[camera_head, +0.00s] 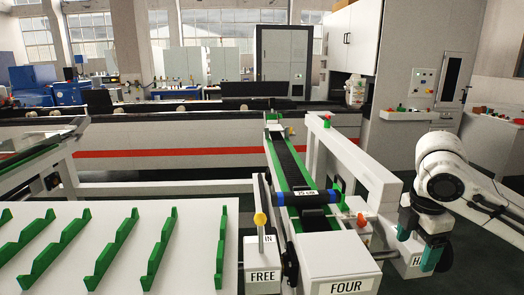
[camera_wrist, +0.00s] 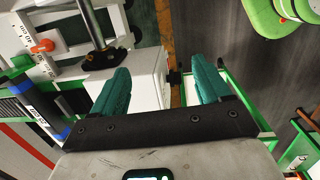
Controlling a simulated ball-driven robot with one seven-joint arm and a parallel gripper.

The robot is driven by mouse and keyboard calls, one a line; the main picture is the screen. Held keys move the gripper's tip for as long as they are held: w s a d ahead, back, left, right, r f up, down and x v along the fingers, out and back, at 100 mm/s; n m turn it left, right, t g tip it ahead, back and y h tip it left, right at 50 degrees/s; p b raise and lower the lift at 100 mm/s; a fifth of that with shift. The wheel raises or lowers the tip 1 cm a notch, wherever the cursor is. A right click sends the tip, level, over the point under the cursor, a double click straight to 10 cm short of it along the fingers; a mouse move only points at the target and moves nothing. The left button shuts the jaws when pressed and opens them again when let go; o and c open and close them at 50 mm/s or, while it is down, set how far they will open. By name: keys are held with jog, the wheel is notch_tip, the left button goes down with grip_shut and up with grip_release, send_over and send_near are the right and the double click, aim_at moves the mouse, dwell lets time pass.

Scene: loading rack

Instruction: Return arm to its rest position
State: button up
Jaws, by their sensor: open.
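My gripper (camera_head: 419,240) is at the right in the head view, on my white arm (camera_head: 440,175) that is bent downward. Its two teal fingers are apart, with nothing between them. In the wrist view my gripper (camera_wrist: 162,80) also shows both teal fingers spread and empty. The gripper is to the right of the green-edged conveyor (camera_head: 285,160), in front of a white lettered box (camera_head: 415,266) that it partly hides.
A "FOUR" box (camera_head: 348,287) and yellow-knobbed lever (camera_head: 260,222) stand near. A white panel (camera_head: 150,270) with green toothed strips is left. Dark floor shows right of the gripper.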

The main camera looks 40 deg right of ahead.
jog(key=w+a+m+t+y, duration=0.1)
jog(key=w+a+t+y, duration=0.35)
jog(key=w+a, duration=1)
jog(key=w+a+f+m+t, duration=0.2)
jog(key=a+f+m, duration=0.3)
jog(key=a, duration=0.4)
jog(key=s+a+f+m+g, duration=0.1)
jog(key=s+a+f+m, duration=0.15)
jog(key=s+f, duration=0.4)
jog(key=s+a+f+m+g, duration=0.15)
jog(key=s+a+f, duration=0.25)
jog(key=f, duration=0.6)
jog(key=s+d+f+m+g+h, duration=0.1)
jog(key=s+f, duration=0.3)
jog(key=s, duration=0.4)
jog(key=s+d+f+m+g+h, duration=0.1)
jog(key=s+d+f+g+h, duration=0.1)
jog(key=s, duration=0.6)
notch_tip(320, 180, down, 2)
jog(key=shift+d+f, duration=0.2)
jog(key=shift+d, duration=0.3)
